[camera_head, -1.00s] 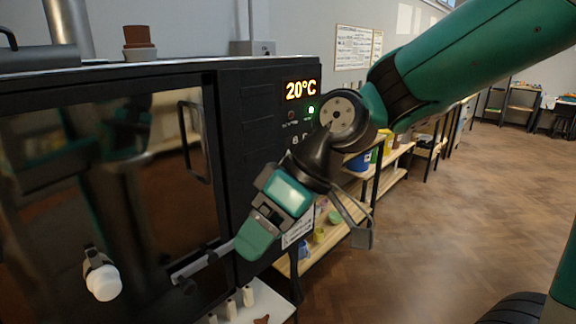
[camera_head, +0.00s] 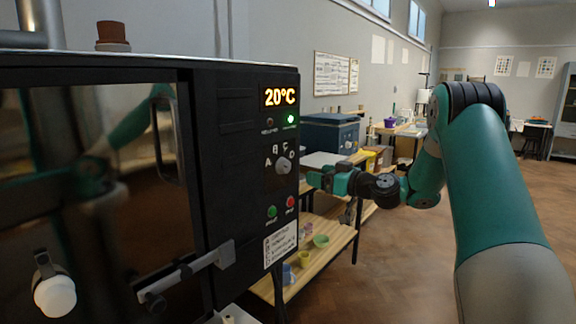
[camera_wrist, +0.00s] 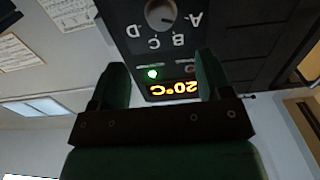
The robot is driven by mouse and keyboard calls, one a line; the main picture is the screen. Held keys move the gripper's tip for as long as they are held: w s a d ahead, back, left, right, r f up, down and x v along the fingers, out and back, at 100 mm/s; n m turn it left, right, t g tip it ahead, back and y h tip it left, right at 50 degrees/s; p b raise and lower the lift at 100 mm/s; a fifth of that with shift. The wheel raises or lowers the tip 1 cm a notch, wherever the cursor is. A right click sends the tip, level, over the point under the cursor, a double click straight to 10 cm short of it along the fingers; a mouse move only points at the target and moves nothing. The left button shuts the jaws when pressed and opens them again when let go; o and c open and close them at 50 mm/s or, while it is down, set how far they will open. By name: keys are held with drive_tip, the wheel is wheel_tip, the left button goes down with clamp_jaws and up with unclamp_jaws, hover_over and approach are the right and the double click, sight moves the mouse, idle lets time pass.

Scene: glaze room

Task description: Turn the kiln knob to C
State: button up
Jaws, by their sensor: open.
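The kiln knob (camera_head: 284,166) is a small grey dial on the black control panel, below the 20°C display (camera_head: 280,97). Letters A, B, C and D are arced around its left and upper side. I cannot tell clearly which letter it points to. My gripper (camera_head: 316,179) is just right of the panel, apart from the knob and pointing toward the panel. In the wrist view the panel is upside down; the knob (camera_wrist: 160,14) is at the top, beyond the open, empty fingers (camera_wrist: 163,72).
Green (camera_head: 272,212) and red (camera_head: 290,202) buttons are below the knob. A wooden shelf (camera_head: 320,260) stands behind my gripper; open floor is at right.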

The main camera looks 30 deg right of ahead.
sight(288, 167)
drive_tip(key=p+x, duration=0.3)
drive_tip(key=x, duration=0.8)
drive_tip(key=shift+w+a+f, duration=0.1)
drive_tip(key=shift+w+a, duration=0.05)
drive_tip(key=shift+w, duration=0.2)
drive_tip(key=c, duration=0.8)
